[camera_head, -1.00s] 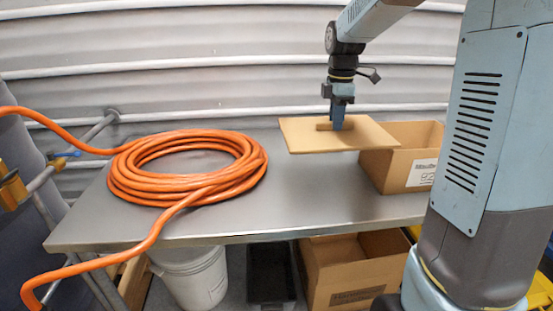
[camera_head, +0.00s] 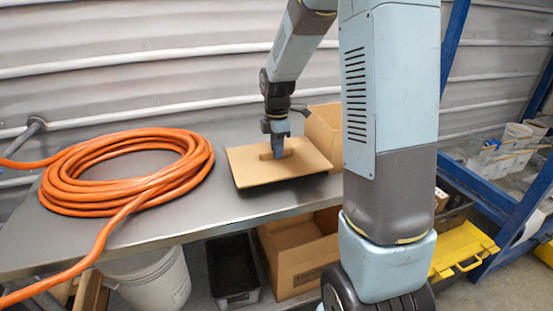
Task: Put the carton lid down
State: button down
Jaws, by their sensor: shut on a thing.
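The carton lid (camera_head: 248,174) is a flat tan cardboard panel with a raised grip strip on top. It is level, low over the grey metal bench (camera_head: 225,212), with a dark shadow along its front edge; I cannot tell if it touches the bench. My gripper (camera_head: 277,154) points down at the lid and is shut on its grip strip. The open carton (camera_head: 323,130) stands on the bench just behind and right of the lid, partly hidden by my arm.
A coiled orange hose (camera_head: 125,172) covers the bench's left part. Below the bench are a white bucket (camera_head: 150,282), a black bin (camera_head: 231,270) and another open carton (camera_head: 292,262). A blue rack (camera_head: 497,205) and a yellow case (camera_head: 462,248) are at the right.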

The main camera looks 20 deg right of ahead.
jog(key=shift+f, duration=1.85)
jog(key=shift+f, duration=0.1)
jog(key=c, duration=1.1)
grip_release()
